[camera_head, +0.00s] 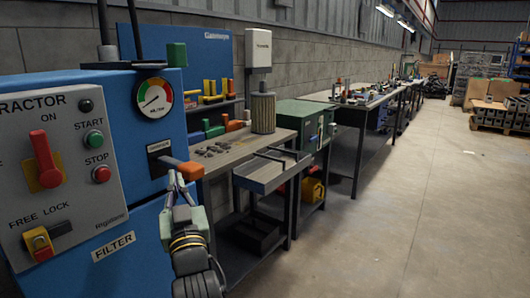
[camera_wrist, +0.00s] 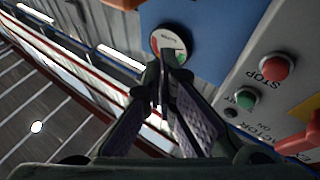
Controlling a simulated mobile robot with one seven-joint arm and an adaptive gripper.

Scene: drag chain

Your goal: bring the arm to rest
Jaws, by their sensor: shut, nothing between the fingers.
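My gripper (camera_head: 178,180) is in front of the blue extractor cabinet (camera_head: 120,190), just below an orange handle (camera_head: 190,170) on the cabinet's side. I cannot tell whether it touches the handle. In the wrist view my gripper (camera_wrist: 165,62) has its fingertips together and empty, in line with the round gauge (camera_wrist: 171,44). The grey control panel (camera_head: 60,165) with a red lever, a green START button and a red STOP button is at the left. My arm reaches up from the bottom of the head view.
A workbench (camera_head: 235,155) with small parts, a cylindrical filter (camera_head: 263,112) and an open drawer (camera_head: 270,172) stands right of the cabinet. A green cabinet (camera_head: 305,125) and long tables follow along the wall. The concrete floor (camera_head: 420,220) at the right is clear.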

